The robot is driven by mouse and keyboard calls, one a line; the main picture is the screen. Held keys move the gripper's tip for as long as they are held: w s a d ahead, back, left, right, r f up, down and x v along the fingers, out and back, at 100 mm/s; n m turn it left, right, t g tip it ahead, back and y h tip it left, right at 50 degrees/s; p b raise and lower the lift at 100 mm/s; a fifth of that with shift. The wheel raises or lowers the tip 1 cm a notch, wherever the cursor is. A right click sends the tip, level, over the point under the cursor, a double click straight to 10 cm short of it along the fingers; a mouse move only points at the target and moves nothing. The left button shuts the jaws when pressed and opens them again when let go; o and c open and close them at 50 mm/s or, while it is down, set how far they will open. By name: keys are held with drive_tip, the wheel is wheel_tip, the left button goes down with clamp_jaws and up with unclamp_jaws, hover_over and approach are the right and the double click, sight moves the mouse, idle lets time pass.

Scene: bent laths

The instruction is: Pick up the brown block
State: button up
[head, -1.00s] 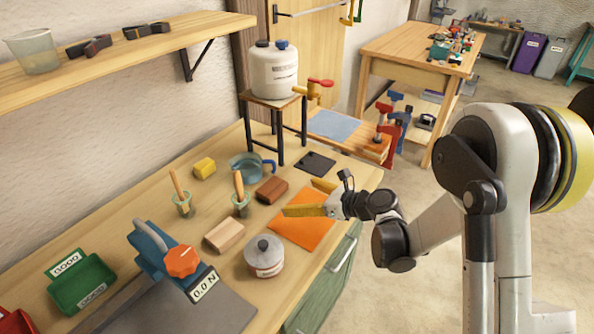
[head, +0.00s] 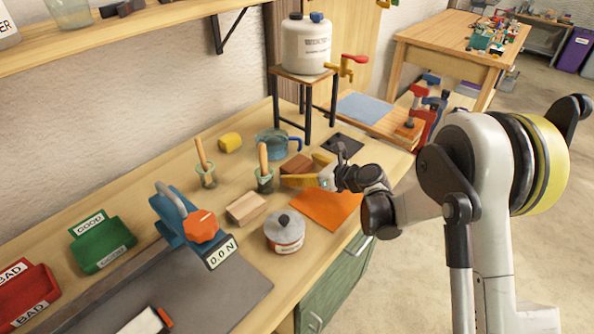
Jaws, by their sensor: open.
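The brown block (head: 294,163) lies on the wooden workbench, behind the orange sheet and beside a blue-handled glass jug. My gripper (head: 301,169) is open, with its yellow fingers spread close around the block. The near finger hides the block's lower front. The far finger shows at the block's right side. I cannot tell whether either finger touches it.
The orange sheet (head: 326,208) lies below my gripper. The glass jug (head: 271,143) and a small pot with a wooden handle (head: 264,179) stand close to the block. A pale wood block (head: 246,208) and a lidded tin (head: 285,232) are nearer.

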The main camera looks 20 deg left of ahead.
drive_tip(key=c, duration=1.2)
drive_tip(key=shift+r, duration=0.1)
